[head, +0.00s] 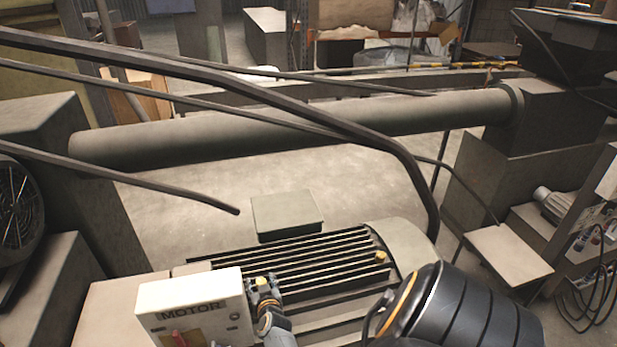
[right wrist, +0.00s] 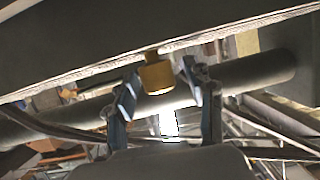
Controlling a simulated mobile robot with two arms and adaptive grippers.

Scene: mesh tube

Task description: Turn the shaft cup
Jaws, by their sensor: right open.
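A small yellow cup (right wrist: 157,76) hangs below a dark beam-like surface in the right wrist view. It is between the two fingertips of my right gripper (right wrist: 160,88), with a gap on each side, so the gripper is open around it and not closed on it. In the head view, my right gripper (head: 265,288) is low, beside the white MOTOR box (head: 195,308), and a yellow bit shows at its tip. Another yellow cup (head: 380,257) sits on the ribbed motor (head: 300,262). I cannot tell from the label which is the shaft cup. My left gripper is out of view.
A long grey tube (head: 300,128) runs across the scene behind the motor. Dark bent rods (head: 250,88) cross in front of it. A small table-like plate (head: 495,252) and cables are at the right.

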